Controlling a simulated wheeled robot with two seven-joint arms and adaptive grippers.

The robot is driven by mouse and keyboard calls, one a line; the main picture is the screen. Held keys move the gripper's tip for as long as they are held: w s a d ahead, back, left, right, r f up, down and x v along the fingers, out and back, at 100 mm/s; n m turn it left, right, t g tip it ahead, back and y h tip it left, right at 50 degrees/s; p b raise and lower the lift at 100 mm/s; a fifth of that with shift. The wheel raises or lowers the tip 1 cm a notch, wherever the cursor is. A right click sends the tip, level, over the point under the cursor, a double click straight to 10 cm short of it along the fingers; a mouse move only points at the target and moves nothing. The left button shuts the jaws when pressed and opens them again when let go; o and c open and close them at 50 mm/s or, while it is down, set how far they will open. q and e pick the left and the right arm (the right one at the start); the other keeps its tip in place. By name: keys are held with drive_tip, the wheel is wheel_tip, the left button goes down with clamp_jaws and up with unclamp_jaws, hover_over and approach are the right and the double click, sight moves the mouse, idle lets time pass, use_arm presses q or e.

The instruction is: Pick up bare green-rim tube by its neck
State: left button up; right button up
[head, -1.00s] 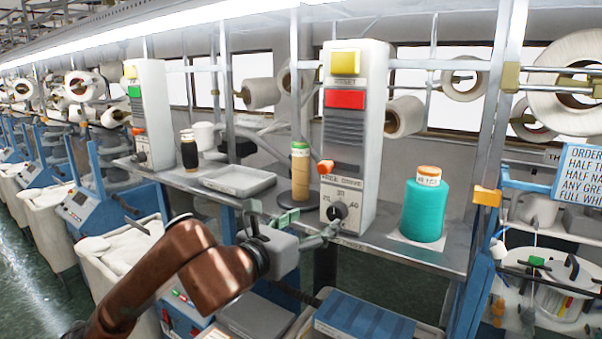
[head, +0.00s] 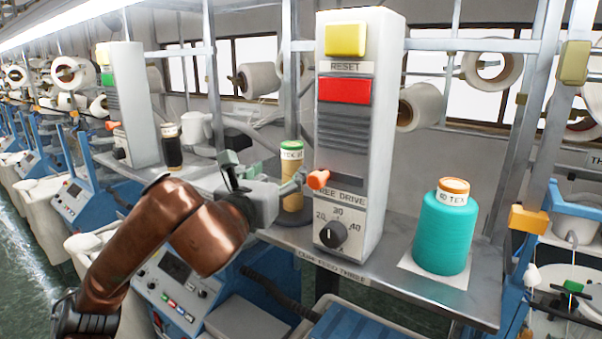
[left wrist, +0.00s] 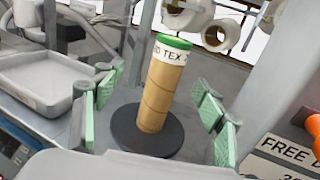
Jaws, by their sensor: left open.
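The bare green-rim tube (head: 291,177) is a tan cardboard tube with a green top rim and a white label band. It stands upright on the shelf, left of the control box. In the left wrist view the tube (left wrist: 160,85) stands on a round dark base (left wrist: 147,133). My left gripper (head: 262,170) is open and in front of the tube in the head view. In the left wrist view its green-padded fingers (left wrist: 150,115) are spread to the left and right of the tube, not touching it. My right gripper is not in view.
A tall control box (head: 350,130) with an orange knob (head: 318,179) stands close right of the tube. A teal cone (head: 446,228) stands further right. A dark spool (head: 171,147) is to the left. A grey tray (left wrist: 40,80) lies left of the tube.

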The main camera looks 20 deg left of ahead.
sight(293, 160)
use_arm(q)
drive_tip(key=shift+w+a+r, duration=0.1)
drive_tip(key=shift+w+r, duration=0.05)
drive_tip(key=shift+w, duration=0.2)
drive_tip(key=shift+w+p, duration=0.25)
drive_tip(key=shift+p, duration=0.15)
drive_tip(key=w+p, duration=0.1)
drive_tip(key=w+d, duration=0.1)
drive_tip(key=w, duration=0.1)
drive_tip(key=w+p, duration=0.1)
drive_tip(key=w, duration=0.1)
drive_tip(key=shift+w+d+p, duration=0.1)
drive_tip(key=shift+d+p, duration=0.15)
drive_tip(key=shift+p, duration=0.1)
drive_tip(key=shift+w+a, duration=0.1)
drive_tip(key=shift+w, duration=0.35)
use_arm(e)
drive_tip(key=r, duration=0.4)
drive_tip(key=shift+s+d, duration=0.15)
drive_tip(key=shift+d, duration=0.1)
use_arm(q)
drive_tip(key=shift+c, duration=0.4)
drive_tip(key=c, duration=0.8)
drive_tip(key=shift+c, duration=1.3)
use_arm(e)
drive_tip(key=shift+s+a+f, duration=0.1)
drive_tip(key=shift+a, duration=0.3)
